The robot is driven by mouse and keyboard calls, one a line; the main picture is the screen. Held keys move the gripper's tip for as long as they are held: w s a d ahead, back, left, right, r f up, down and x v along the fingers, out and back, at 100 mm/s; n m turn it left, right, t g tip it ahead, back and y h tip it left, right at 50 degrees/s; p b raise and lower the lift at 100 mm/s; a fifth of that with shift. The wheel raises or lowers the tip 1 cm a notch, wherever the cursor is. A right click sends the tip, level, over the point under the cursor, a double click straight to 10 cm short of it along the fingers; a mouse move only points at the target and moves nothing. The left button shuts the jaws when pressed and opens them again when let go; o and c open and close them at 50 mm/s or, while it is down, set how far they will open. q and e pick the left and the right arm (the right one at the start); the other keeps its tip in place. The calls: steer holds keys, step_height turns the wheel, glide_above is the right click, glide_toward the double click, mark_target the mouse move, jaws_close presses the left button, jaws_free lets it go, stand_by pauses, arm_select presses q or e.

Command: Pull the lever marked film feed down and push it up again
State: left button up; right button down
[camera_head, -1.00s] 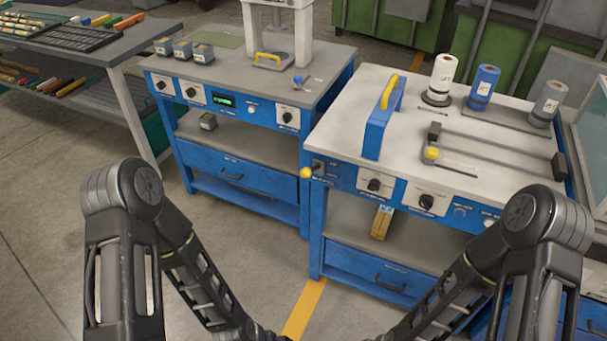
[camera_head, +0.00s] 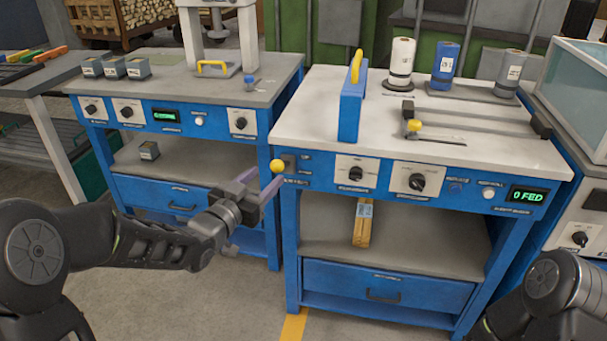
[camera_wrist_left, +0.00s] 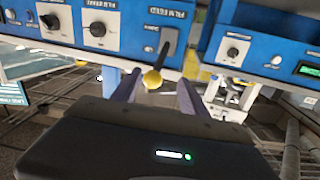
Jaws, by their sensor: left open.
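The lever is a dark handle with a yellow ball knob (camera_head: 277,165), on a dark plate at the left end of the right bench's blue front panel. In the left wrist view, its yellow knob (camera_wrist_left: 152,79) hangs from a dark rod under an upside-down label that seems to read film feed. My left gripper (camera_head: 262,184) is open, just in front of the knob and slightly below it in the head view. In the wrist view the two fingers (camera_wrist_left: 157,92) lie on either side of the knob; contact cannot be told. My right gripper is out of view.
The right bench panel has black dials (camera_head: 417,182) and a display (camera_head: 527,195) reading 0 FED. A blue block with a yellow handle (camera_head: 352,98) and several rolls stand on its top. The left bench (camera_head: 210,106) is close beside it, with a narrow gap between.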

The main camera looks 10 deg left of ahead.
mark_target(282, 164)
arm_select(q)
steer(key=shift+d+r+h, duration=0.3)
steer(key=shift+d+r, duration=0.25)
steer(key=shift+r, duration=0.1)
steer(key=x, duration=0.7)
steer(key=shift+w, duration=0.35)
jaws_close()
stand_by(1.0)
